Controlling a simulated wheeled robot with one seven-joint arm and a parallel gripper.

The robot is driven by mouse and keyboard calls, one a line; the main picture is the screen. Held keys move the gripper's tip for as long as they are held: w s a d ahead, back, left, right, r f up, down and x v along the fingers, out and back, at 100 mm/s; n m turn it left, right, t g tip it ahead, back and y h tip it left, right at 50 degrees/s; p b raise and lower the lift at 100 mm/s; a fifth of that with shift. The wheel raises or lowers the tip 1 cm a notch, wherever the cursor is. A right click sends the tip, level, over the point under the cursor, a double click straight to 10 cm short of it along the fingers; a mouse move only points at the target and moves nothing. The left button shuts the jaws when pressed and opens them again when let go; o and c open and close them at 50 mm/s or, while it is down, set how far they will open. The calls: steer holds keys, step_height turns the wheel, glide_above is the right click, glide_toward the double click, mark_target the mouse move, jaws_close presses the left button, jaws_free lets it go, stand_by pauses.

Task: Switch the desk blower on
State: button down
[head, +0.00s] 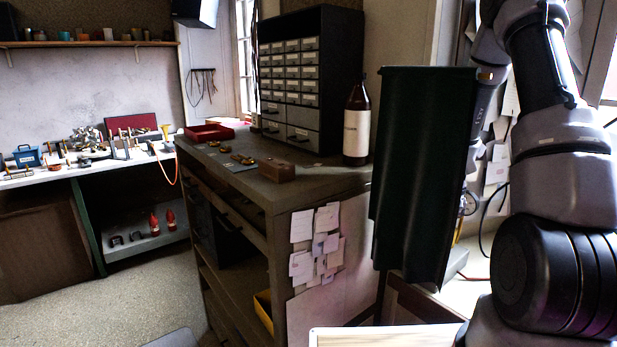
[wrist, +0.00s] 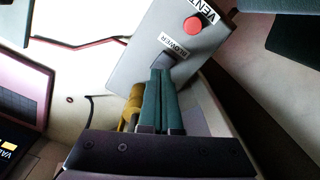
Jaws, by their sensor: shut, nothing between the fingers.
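In the wrist view a grey control box (wrist: 128,62) carries a red round button (wrist: 193,25) and a label reading VENT. A small white label (wrist: 178,43) on it reads BLOWER. My gripper (wrist: 160,72) is shut with its teal fingers together, its tips just below the BLOWER label in the picture. The fingers hide the part of the box behind them. A small dark part shows by the tips, too unclear to name, and I cannot tell whether they touch it. The blower itself is not clearly seen. In the head view my gripper is hidden.
A yellow cylindrical part (wrist: 131,104) lies close beside my fingers. In the head view a dark green panel (head: 420,170) stands before my arm. A wooden bench (head: 235,170) holds a drawer cabinet (head: 335,60) and a brown bottle (head: 356,125). Floor at the left is clear.

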step_height(320, 180, up, 6)
steer(key=shift+f, duration=0.15)
stand_by(0.5)
steer(key=shift+s+d, duration=0.1)
